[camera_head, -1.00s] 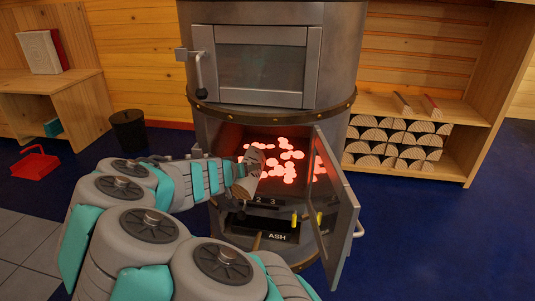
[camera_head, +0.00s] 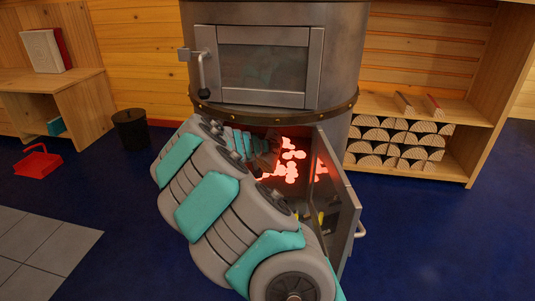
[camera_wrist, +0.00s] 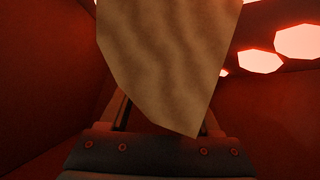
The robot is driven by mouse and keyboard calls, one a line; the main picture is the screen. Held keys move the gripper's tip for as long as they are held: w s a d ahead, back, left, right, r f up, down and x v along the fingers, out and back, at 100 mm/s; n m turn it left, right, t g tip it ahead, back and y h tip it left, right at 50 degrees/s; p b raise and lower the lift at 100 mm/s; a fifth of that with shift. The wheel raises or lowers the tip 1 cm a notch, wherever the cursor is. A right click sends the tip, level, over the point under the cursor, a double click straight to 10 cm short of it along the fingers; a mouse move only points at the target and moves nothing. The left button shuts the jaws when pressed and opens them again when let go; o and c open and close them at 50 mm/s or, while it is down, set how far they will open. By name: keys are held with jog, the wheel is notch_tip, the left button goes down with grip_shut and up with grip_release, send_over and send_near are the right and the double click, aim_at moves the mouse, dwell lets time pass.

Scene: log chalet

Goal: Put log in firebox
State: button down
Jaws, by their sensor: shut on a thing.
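The stove's lower firebox (camera_head: 312,138) is open and glows red inside. Its hinged door (camera_head: 343,205) stands swung out to the right. My gripper (camera_wrist: 160,125) reaches in through the opening and is shut on a pale brown log (camera_wrist: 172,55), seen close up in the wrist view. In the head view my arm hides most of the gripper and the left part of the opening. Glowing embers (camera_head: 288,172) lie inside, and some show beyond the log at the wrist view's upper right (camera_wrist: 298,42). I cannot tell whether the log touches the firebox floor.
The upper stove door (camera_head: 262,65) is shut. A wooden shelf (camera_head: 460,165) with stacked logs (camera_head: 400,143) stands at the right. A black bucket (camera_head: 130,130) and a red dustpan (camera_head: 38,162) are at the left. The blue floor is clear at right.

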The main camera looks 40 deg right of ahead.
aim_at(268, 162)
jog(key=shift+a+f, duration=0.1)
jog(key=shift+f, duration=1.15)
jog(key=shift+c, duration=0.4)
grip_release()
jog(key=v, duration=1.2)
